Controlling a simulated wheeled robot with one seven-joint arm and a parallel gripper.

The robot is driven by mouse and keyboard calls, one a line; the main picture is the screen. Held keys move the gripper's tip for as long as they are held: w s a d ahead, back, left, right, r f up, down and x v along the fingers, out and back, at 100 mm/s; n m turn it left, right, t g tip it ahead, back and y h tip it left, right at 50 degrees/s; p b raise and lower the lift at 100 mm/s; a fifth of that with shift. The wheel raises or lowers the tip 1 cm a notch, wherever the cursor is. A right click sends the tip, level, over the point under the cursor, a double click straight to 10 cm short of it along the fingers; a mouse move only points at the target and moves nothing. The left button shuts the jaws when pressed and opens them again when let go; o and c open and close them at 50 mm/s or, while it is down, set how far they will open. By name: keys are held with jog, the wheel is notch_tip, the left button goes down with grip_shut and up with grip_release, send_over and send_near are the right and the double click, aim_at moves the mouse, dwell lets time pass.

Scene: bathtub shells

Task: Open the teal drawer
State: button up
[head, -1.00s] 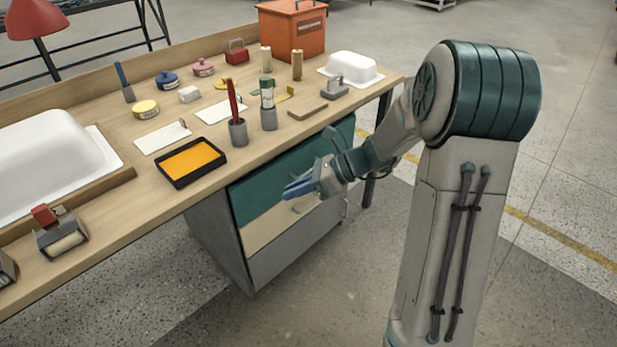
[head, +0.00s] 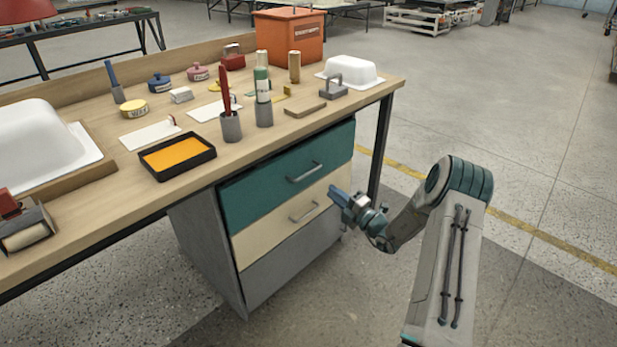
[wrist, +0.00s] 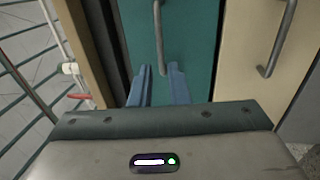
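The teal drawer (head: 262,194) is the top drawer of the cabinet under the bench, and its front looks shut. Its grey bar handle (head: 304,172) is in clear view. My gripper (head: 337,195) is in front of the cabinet's right side, lower and to the right of that handle. In the wrist view the teal drawer (wrist: 195,45) fills the middle, turned on its side. Its handle (wrist: 158,35) lines up with the gap between my two blue fingers (wrist: 160,86). The fingers are apart with nothing between them. I cannot tell how far they are from the handle.
A cream drawer (head: 265,231) with a similar handle (head: 304,212) lies below the teal one, above a grey panel (head: 285,268). The bench top (head: 240,155) overhangs the cabinet and carries cups and a tray (head: 178,157). A dark bench leg (head: 381,150) stands right. Floor in front is free.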

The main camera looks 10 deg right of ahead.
aim_at(308, 173)
jog(key=b+x, duration=0.2)
jog(key=x, duration=1)
jog(key=shift+s, duration=0.1)
grip_shut()
